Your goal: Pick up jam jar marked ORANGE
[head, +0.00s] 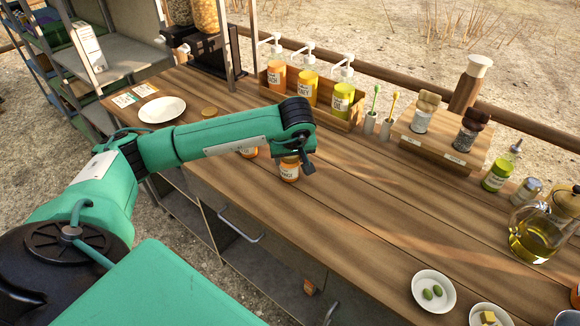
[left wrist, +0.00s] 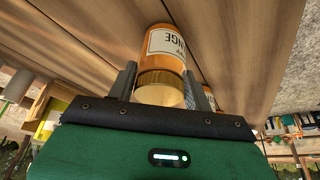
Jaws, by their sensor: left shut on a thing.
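An orange jam jar (head: 289,173) with a white label and gold lid is at my left gripper (head: 294,160), above or on the wooden counter. In the left wrist view the jar (left wrist: 167,44) shows upside down between the two grey fingers, and the label letters "NGE" can be read. The left gripper is shut on this jar near its lid. Whether the jar's base touches the counter I cannot tell. A second orange jar (head: 249,153) stands just left of it, mostly hidden behind my arm, its label unreadable. My right gripper is not in view.
A wooden box of pump bottles (head: 310,88) stands behind. A spice stand (head: 440,148), oil jug (head: 535,232) and olive bowl (head: 433,291) are right. The middle counter is clear.

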